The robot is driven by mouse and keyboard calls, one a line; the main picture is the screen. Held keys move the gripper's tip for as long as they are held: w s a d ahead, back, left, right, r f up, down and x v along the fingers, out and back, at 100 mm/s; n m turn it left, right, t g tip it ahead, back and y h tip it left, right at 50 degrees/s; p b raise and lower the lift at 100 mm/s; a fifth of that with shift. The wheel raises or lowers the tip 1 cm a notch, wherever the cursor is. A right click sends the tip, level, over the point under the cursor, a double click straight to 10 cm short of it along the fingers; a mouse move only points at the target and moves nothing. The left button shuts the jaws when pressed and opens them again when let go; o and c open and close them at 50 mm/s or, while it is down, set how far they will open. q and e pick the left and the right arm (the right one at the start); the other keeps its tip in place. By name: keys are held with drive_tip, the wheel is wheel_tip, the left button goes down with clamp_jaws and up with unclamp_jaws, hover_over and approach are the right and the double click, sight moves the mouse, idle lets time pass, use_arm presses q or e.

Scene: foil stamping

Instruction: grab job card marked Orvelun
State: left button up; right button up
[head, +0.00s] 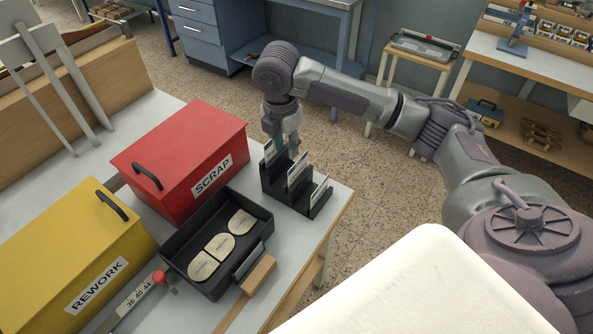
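A black stepped rack (284,192) stands near the right end of the bench and holds upright job cards. The front card (319,193), the middle card (298,170) and the back card (269,151) show in it, with writing too small to read, so I cannot tell which says Orvelun. My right gripper (284,142) points down at the back of the rack, right by the back card. Its fingertips are partly hidden behind the cards, and I cannot tell whether they are closed on one. My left gripper is out of view.
A red SCRAP box (190,150) stands left of the rack, and a yellow REWORK box (65,260) is nearer. A black tray (190,277) with pale rounded pieces lies in front of the rack. The bench edge is close on the rack's right.

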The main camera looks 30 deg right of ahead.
wheel_tip(320, 180, up, 2)
drive_tip(key=d+r, duration=0.1)
drive_tip(key=d, duration=0.1)
drive_tip(key=p, duration=0.1)
hover_over(298, 167)
drive_tip(key=shift+n, duration=0.3)
drive_tip(key=f, duration=0.8)
drive_tip(key=shift+a+f, duration=0.3)
drive_tip(key=shift+f, duration=0.1)
drive_tip(key=f, duration=0.1)
drive_tip(key=f+p, duration=0.1)
drive_tip(key=f, duration=0.2)
drive_tip(key=shift+d, duration=0.3)
drive_tip(key=shift+f+p, duration=0.3)
drive_tip(key=shift+f, duration=0.3)
drive_tip(key=shift+f+p, duration=0.2)
drive_tip(key=shift+p, duration=0.1)
clamp_jaws()
